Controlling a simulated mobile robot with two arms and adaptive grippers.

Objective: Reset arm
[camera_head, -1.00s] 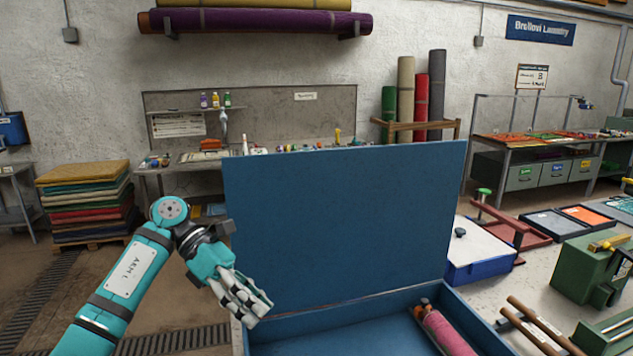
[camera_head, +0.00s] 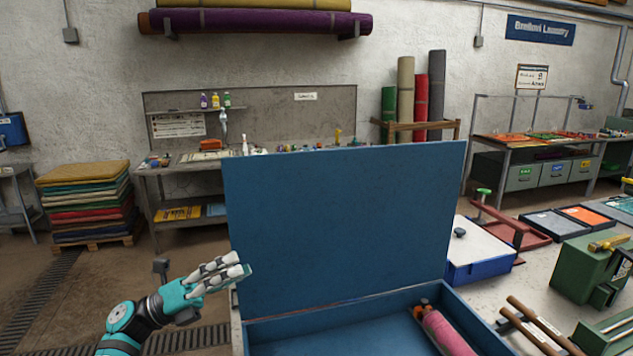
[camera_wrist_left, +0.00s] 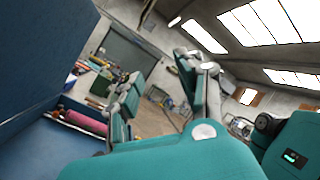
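My left gripper (camera_head: 238,265) is at the lower left in the head view, just left of the open blue box's raised lid. Its pale jointed fingers point right, and nothing is held between them. In the left wrist view the fingers (camera_wrist_left: 165,88) stand apart with a clear gap. My teal left arm (camera_head: 128,328) enters low from the bottom edge. My right gripper is not in either view.
The blue box (camera_head: 345,215) stands in front of me, its lid upright and close to my left gripper. A pink roll (camera_head: 446,334) lies inside it. Stacked mats (camera_head: 85,205) stand on a pallet at left. Floor between them is open.

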